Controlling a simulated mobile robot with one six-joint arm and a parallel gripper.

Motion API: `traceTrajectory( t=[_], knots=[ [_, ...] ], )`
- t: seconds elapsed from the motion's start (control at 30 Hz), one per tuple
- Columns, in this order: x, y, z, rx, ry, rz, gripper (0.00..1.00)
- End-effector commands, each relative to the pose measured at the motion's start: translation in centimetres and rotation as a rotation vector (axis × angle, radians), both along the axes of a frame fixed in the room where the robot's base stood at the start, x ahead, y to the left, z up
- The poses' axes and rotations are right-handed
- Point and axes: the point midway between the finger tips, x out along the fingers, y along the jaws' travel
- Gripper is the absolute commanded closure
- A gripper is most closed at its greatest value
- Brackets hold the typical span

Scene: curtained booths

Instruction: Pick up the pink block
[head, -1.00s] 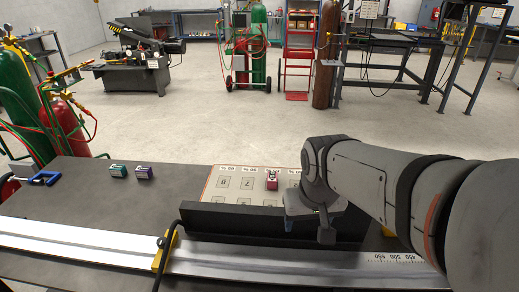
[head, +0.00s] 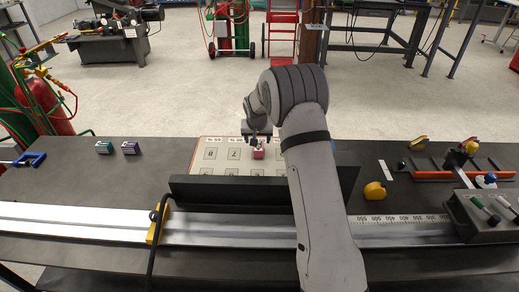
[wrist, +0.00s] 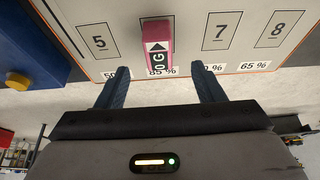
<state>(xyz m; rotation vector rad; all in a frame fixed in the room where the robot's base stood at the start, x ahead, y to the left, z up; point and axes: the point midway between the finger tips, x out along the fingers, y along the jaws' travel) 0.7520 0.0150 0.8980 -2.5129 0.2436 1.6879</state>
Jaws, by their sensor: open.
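The pink block (head: 259,153) rests on a white numbered board (head: 213,154) on the dark bench. My gripper (head: 257,136) is just above the block in the head view. In the wrist view my gripper (wrist: 162,74) has its two blue fingers apart, with nothing between them. The block lies beyond the fingertips, roughly in line with the gap. I cannot tell the exact height above it.
A teal block (head: 104,147) and a purple block (head: 130,148) stand on the bench at left. A black upright panel (head: 225,190) stands in front of the board.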

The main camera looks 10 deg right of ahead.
Motion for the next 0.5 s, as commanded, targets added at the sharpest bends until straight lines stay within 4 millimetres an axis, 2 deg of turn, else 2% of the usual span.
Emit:
traceTrajectory(
  t=[0.5],
  knots=[
    [2.4, -0.7, -4.8, 0.002, -0.001, -0.005, 0.38]
  ],
)
